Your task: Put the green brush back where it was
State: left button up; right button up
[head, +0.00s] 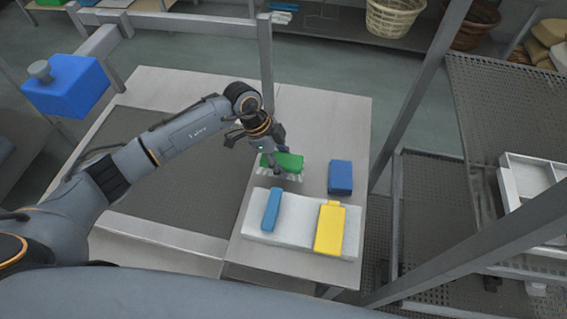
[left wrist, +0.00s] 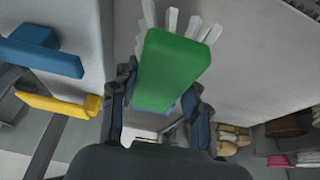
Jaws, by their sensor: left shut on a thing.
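The green brush (head: 287,162) has white bristles that show below its green back in the head view. My left gripper (head: 277,160) is shut on it, over the back part of the table. In the left wrist view the green brush (left wrist: 172,70) lies between the fingers of my left gripper (left wrist: 160,98), with its white bristles pointing away at the top. I cannot tell whether the bristles touch the table. My right gripper is not in view.
A white mat (head: 296,222) in front holds a blue brush-like piece (head: 271,209) and a yellow piece (head: 329,228). A blue block (head: 341,177) stands right of the green brush. A grey sunken tank area (head: 180,185) is at left. A post (head: 425,80) rises at right.

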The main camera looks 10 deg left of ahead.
aim_at(275, 154)
pick_arm(q)
jog(key=shift+w+d+f, duration=0.1)
jog(key=shift+w+f, duration=0.3)
jog(key=shift+f, duration=0.05)
notch_tip(275, 154, down, 3)
jog(key=shift+w+r, duration=0.1)
jog(key=shift+w, duration=0.05)
jog(key=shift+f, duration=0.3)
jog(key=o, duration=1.1)
jog(key=b+v, duration=0.1)
jog(key=v, duration=0.9)
jog(key=shift+a+r, duration=0.25)
jog(key=shift+r, duration=0.1)
jog(key=shift+a+r+b, duration=0.2)
jog(key=shift+r+b, duration=0.1)
jog(key=shift+r, duration=0.3)
